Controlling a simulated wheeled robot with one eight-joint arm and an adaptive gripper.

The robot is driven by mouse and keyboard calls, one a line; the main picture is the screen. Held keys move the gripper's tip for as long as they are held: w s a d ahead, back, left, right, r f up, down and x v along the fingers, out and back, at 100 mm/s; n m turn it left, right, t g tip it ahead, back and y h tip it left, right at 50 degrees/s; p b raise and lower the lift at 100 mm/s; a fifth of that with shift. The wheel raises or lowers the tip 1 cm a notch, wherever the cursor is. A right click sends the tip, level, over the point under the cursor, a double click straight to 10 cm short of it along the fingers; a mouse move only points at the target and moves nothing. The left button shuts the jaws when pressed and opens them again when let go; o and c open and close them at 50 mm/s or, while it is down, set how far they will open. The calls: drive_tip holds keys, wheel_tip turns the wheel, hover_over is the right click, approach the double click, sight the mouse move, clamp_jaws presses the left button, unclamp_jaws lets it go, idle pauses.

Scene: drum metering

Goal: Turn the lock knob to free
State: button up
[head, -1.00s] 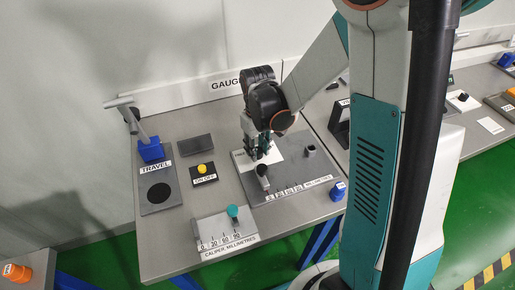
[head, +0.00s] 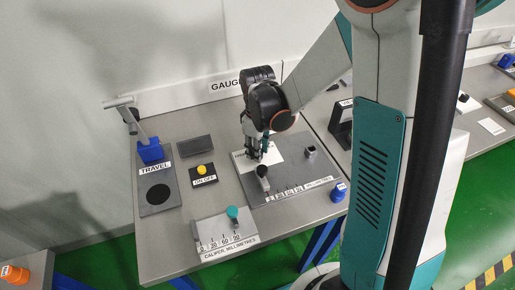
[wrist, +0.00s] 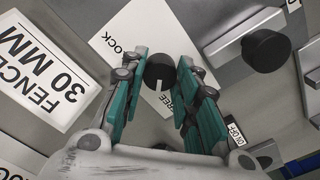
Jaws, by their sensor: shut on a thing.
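The lock knob (wrist: 160,71) is a small round black knob with a white pointer line, seen in the wrist view. It sits on a white plate (wrist: 130,30) marked LOCK and FREE. The pointer faces the lower edge of the picture, close to the word FREE. My gripper (wrist: 158,75) is shut on the knob, with a teal finger on each side. In the head view my gripper (head: 263,152) points down over the white plate (head: 272,156) and hides the knob.
A black-knobbed fence slide (head: 262,172) is close in front of my gripper, and a small grey block (head: 311,151) is to its right. A yellow on/off button (head: 202,170), a teal caliper knob (head: 232,212) and a blue lever base (head: 150,151) are further left.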

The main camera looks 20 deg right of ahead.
drive_tip(key=o, duration=1.1)
drive_tip(key=shift+c, duration=0.2)
wheel_tip(320, 180, up, 12)
drive_tip(key=shift+r, duration=0.1)
drive_tip(key=s+r+m+t, duration=0.3)
drive_tip(key=s+m, duration=0.1)
drive_tip(key=s, duration=0.3)
drive_tip(key=s+r+m+t, duration=0.3)
drive_tip(key=s+t, duration=0.1)
drive_tip(key=s, duration=0.4)
drive_tip(key=shift+r+m, duration=0.35)
drive_tip(key=shift+m, duration=0.05)
